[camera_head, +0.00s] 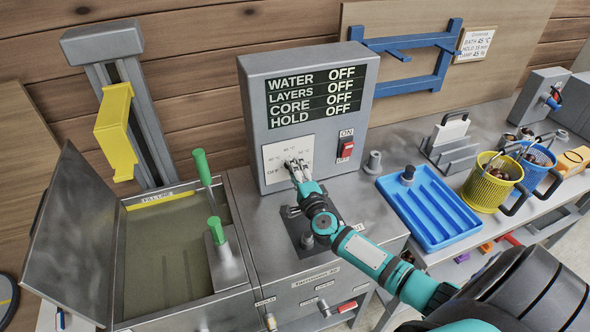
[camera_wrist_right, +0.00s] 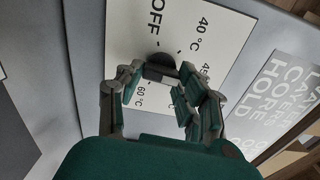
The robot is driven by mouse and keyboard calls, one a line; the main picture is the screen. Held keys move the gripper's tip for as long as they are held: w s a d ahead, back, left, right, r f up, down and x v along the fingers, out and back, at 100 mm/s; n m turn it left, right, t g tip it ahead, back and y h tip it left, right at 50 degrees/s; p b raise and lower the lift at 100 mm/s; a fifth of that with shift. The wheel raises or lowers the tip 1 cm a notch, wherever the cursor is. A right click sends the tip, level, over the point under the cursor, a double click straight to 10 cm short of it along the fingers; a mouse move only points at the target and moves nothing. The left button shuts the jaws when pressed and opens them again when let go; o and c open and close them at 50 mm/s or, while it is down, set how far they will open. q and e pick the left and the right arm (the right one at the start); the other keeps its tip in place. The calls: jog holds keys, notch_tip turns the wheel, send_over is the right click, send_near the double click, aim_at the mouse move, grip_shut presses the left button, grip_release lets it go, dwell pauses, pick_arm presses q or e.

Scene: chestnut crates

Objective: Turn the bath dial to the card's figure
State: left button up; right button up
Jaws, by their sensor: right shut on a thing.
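The bath dial shows in the right wrist view as a dark knob (camera_wrist_right: 160,66) on a white plate (camera_wrist_right: 122,40) marked OFF, 40 °C, a partly hidden 45 and 60 °C. In the head view this plate (camera_head: 273,163) is on the front of the grey control box (camera_head: 252,105). My right gripper (camera_head: 294,166) is at the dial, its fingers closed around the knob, also in the wrist view (camera_wrist_right: 160,82). Where the dial points I cannot tell. The card (camera_head: 475,43) at the back right reads BATH 45 °C. My left gripper is out of view.
The box display (camera_head: 318,95) reads OFF for water, layers, core and hold. A red switch (camera_head: 345,149) marked ON is right of the dial. The open-lidded basin (camera_head: 165,255) with green handles stands left. A blue tray (camera_head: 430,205) and yellow basket (camera_head: 490,182) stand right.

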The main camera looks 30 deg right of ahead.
jog(key=shift+n, duration=0.3)
jog(key=o, duration=1.2)
jog(key=shift+c, duration=0.2)
jog(key=v, duration=1.2)
